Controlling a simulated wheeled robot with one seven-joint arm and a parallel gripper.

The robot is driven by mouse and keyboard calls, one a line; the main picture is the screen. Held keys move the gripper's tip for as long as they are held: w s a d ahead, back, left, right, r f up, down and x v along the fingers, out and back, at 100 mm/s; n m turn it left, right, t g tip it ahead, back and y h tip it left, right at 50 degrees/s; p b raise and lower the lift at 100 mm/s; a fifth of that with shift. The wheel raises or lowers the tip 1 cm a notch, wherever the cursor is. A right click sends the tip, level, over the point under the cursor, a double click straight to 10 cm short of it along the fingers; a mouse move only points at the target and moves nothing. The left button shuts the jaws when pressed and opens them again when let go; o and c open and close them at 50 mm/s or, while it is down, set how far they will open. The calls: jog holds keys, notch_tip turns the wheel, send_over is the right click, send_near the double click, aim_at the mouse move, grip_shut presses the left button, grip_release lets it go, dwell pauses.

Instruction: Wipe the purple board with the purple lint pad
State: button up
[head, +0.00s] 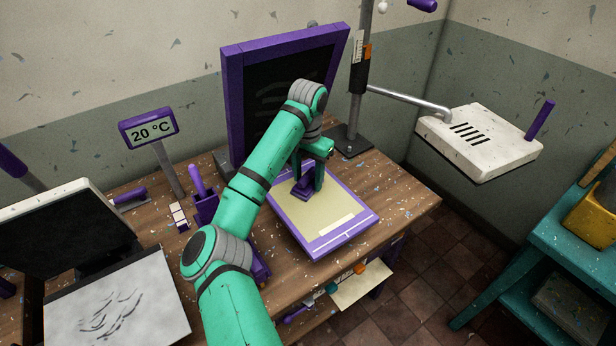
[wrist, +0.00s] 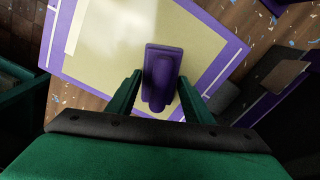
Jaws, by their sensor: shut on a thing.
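The purple board (head: 317,243) lies flat on the wooden table, a purple frame around a pale yellow surface. It also fills much of the wrist view (wrist: 212,50). The purple lint pad (wrist: 162,54) is a flat base with a raised handle. My gripper (head: 307,180) is shut on the pad's handle, with a finger on each side of it in the wrist view (wrist: 158,98). The pad (head: 296,193) is over the far part of the yellow surface. I cannot tell whether its underside touches the board. My arm hides part of the board's left side.
A hinged purple-framed dark screen (head: 236,100) stands upright behind the board. A black post (head: 358,90) on a base stands to its right. A temperature display (head: 150,128) and a purple holder (head: 205,207) are left. A white slotted box (head: 482,140) hangs right, beyond the table edge.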

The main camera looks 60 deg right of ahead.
jog(key=shift+s+d, duration=0.1)
jog(key=shift+s, duration=0.05)
jog(key=shift+s+d, duration=0.25)
jog(key=shift+d, duration=0.3)
jog(key=shift+s+d, duration=0.2)
jog(key=shift+d, duration=0.35)
jog(key=shift+w, duration=0.1)
jog(key=shift+r, duration=0.75)
jog(key=shift+a+r, duration=0.1)
jog(key=shift+r, duration=1.65)
